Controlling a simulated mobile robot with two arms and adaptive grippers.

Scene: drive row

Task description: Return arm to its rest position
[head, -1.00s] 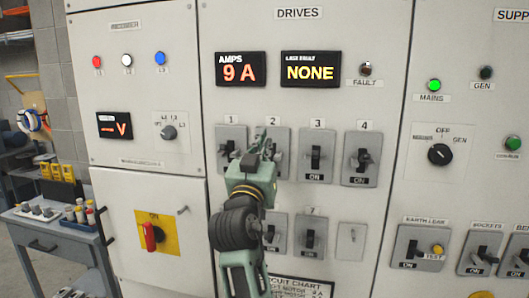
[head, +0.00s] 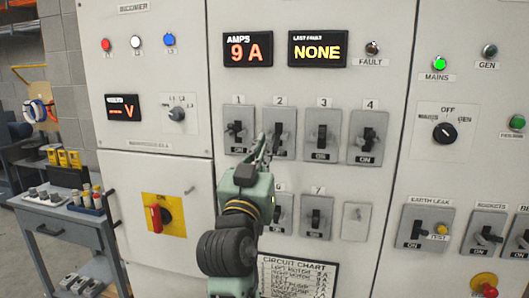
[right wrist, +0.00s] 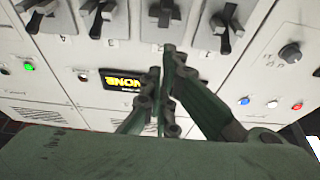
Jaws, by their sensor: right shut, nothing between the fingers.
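My right gripper (head: 262,150) is in front of the DRIVES panel (head: 205,70) in the head view, just left of and below breaker 2 (head: 281,133). It is shut and empty. Its closed fingers also show in the right wrist view (right wrist: 170,75), with a row of breakers (right wrist: 100,15) beyond them. Whether the fingertips touch the panel is hard to tell. Breakers 1 (head: 237,132), 3 (head: 322,136) and 4 (head: 367,137) show clear of the gripper. My arm hides the lower row's left part. My left gripper is out of view.
The AMPS display (head: 248,49) reads 9 A and the fault display (head: 317,50) reads NONE. A red rotary handle (head: 156,217) sticks out at the lower left. A grey cart (head: 60,235) with small items stands left of the cabinet.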

